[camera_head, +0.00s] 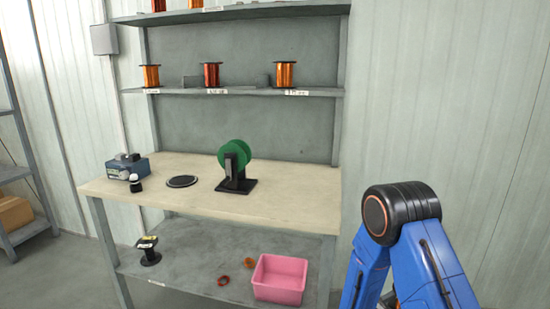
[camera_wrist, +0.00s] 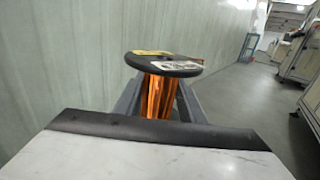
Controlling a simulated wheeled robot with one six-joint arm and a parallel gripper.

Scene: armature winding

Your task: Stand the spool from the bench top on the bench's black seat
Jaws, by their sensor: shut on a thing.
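My gripper (camera_wrist: 160,104) is shut on a spool (camera_wrist: 165,65) in the wrist view. The spool has a black flange with a yellow-and-white label on top and copper-orange wire below, between the two grey fingers. Its lower end is hidden. In the head view my arm is at the right, and the gripper and held spool are not clearly seen there. The black seat (camera_head: 182,181) is a flat dark disc on the bench top (camera_head: 120,187), left of the green wheel device. Nothing stands on it. The held spool is away from the bench, with wall and floor behind it.
A green wheel on a black stand (camera_head: 236,167) is right of the seat. A blue-grey box (camera_head: 127,168) and a small black-and-white item (camera_head: 135,183) are left of it. Copper spools (camera_head: 211,75) line the shelf above. A pink bin (camera_head: 279,278) and black spool (camera_head: 149,251) are below.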

